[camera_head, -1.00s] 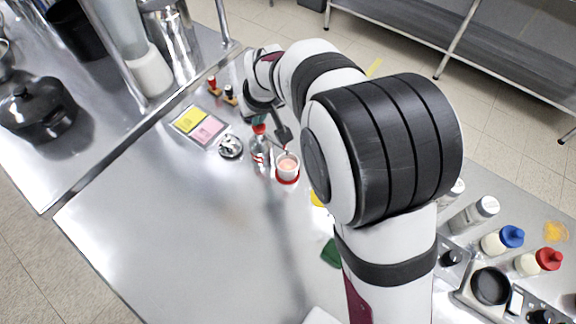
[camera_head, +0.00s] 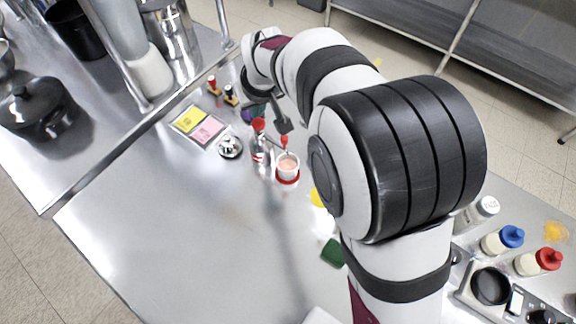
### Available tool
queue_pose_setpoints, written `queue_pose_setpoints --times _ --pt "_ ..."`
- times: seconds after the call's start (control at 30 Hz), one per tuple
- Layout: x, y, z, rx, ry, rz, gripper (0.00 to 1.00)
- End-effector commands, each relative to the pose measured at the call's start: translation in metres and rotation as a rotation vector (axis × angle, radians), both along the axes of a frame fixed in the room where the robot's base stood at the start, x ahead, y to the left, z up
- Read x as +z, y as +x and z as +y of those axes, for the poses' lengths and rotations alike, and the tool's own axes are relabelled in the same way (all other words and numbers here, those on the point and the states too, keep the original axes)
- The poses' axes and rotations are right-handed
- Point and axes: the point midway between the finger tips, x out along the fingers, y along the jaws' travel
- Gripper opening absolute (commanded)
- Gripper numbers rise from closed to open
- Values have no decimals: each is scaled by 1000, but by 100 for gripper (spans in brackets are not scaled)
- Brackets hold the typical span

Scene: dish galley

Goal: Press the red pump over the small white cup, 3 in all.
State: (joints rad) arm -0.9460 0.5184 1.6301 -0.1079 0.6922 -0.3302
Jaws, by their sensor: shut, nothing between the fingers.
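The red pump head (camera_head: 258,124) tops an upright clear bottle (camera_head: 260,150) with red marks, near the far middle of the counter. The small white cup (camera_head: 288,173) stands just right of the bottle on a red round base (camera_head: 289,181) and holds pinkish contents. A small red tip (camera_head: 284,142) shows above the cup; I cannot tell if it belongs to the pump's spout. My gripper (camera_head: 284,125) is shut and empty, above and right of the pump head, seemingly apart from it. My wrist and arm hide part of the area behind.
A tray with yellow and pink pads (camera_head: 201,127) and a shiny round metal item (camera_head: 230,146) lie left of the bottle. Small red-topped and black-topped items stand behind. A green block (camera_head: 333,252) lies nearer. The front-left counter is clear.

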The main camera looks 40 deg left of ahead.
Motion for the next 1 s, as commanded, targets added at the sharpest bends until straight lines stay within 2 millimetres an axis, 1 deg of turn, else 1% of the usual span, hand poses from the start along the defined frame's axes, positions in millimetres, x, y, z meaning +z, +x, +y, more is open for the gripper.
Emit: queue_pose_setpoints --times 0.17,0.87,1.0 --pt "-3 0 0 0 0 0 0" --pt "-28 0 0 -1 -2 1 0" --pt "-28 0 0 0 -2 1 0"
